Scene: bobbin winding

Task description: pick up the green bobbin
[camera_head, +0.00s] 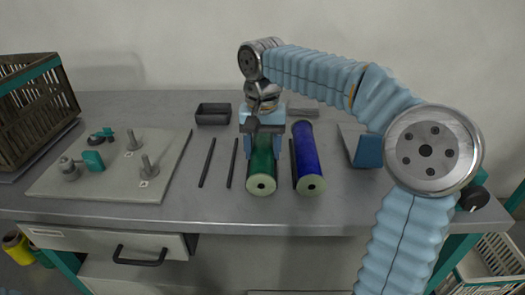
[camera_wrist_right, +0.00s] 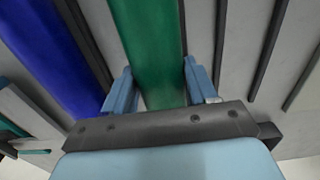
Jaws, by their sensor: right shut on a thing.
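The green bobbin (camera_head: 262,172) lies on the grey table with its pale round end toward the front edge. It also fills the space between the fingers in the right wrist view (camera_wrist_right: 152,45). My right gripper (camera_head: 264,146) reaches down over it from above and is shut on it, with one finger on each side. In the right wrist view my right gripper (camera_wrist_right: 158,92) shows both blue fingers against the bobbin's sides. I cannot tell whether the bobbin is clear of the table. My left gripper is not in view.
A blue bobbin (camera_head: 307,160) lies close on the right, also in the right wrist view (camera_wrist_right: 48,50). Dark rails (camera_head: 207,163) lie to the left. A board with pegs (camera_head: 110,180), a small black tray (camera_head: 213,114) and a basket (camera_head: 35,105) stand further left.

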